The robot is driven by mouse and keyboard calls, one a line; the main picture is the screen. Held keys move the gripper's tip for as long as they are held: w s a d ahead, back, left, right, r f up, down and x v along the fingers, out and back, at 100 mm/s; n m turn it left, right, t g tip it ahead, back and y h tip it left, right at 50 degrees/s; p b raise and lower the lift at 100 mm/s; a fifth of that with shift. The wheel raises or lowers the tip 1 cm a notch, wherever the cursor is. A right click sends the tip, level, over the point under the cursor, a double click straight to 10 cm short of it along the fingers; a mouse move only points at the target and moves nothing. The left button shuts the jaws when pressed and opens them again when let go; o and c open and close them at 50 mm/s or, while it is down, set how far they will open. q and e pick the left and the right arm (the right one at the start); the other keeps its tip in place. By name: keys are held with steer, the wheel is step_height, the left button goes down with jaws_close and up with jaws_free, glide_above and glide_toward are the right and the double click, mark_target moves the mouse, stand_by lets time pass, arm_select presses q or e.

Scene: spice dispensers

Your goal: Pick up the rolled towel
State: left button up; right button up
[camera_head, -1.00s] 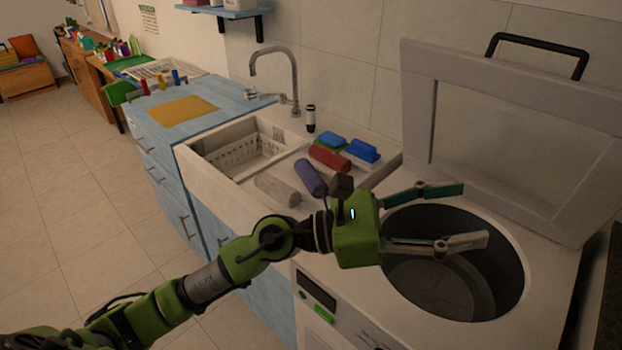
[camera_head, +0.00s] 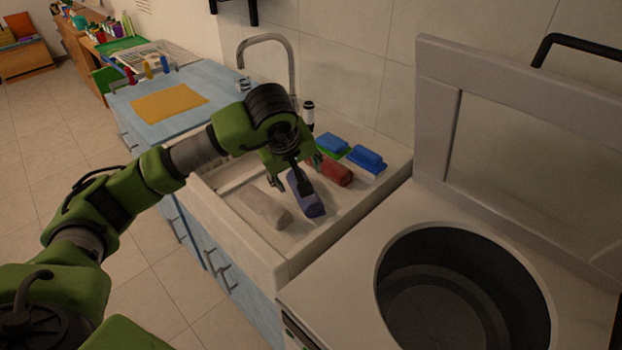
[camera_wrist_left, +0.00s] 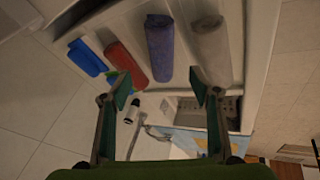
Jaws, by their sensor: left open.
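Three rolled towels lie side by side on the sink counter: a beige-grey one (camera_head: 264,207), a purple one (camera_head: 311,205) and a red one (camera_head: 338,174). My left gripper (camera_head: 295,180) points down over the purple towel and partly hides it. In the left wrist view, the open fingers (camera_wrist_left: 160,88) are apart and empty. The purple towel (camera_wrist_left: 160,48) lies beyond them, roughly in line with the gap. The grey towel (camera_wrist_left: 210,50) is to its right and the red towel (camera_wrist_left: 124,62) to its left. My right gripper is not in view.
Blue and green sponges (camera_head: 366,159) lie behind the red towel. A faucet (camera_head: 292,65) and a dark-and-white bottle (camera_head: 308,114) stand at the back. A top-loading washer with an open drum (camera_head: 440,300) is at right. A yellow cloth (camera_head: 168,102) lies on the blue counter.

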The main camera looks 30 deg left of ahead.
arm_select(q)
steer(key=b+x, duration=0.1)
steer(key=x, duration=0.1)
steer(key=b+x, duration=0.1)
steer(key=s+b+x, duration=0.1)
steer(key=b+x, duration=0.1)
steer(key=shift+w+d+f, duration=0.1)
steer(key=shift+w+f, duration=0.05)
steer(key=shift+f, duration=0.45)
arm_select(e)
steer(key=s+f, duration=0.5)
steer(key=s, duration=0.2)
arm_select(q)
steer(key=b+x, duration=0.1)
steer(key=x, duration=0.2)
steer(key=shift+w, duration=0.25)
steer(key=shift+b+x, duration=0.95)
steer(key=shift+x, duration=0.3)
steer(key=shift+w+a+f, duration=0.2)
steer(key=shift+w+f, duration=0.05)
steer(key=shift+w, duration=0.15)
steer(key=shift+r, duration=0.1)
steer(key=c, duration=1.4)
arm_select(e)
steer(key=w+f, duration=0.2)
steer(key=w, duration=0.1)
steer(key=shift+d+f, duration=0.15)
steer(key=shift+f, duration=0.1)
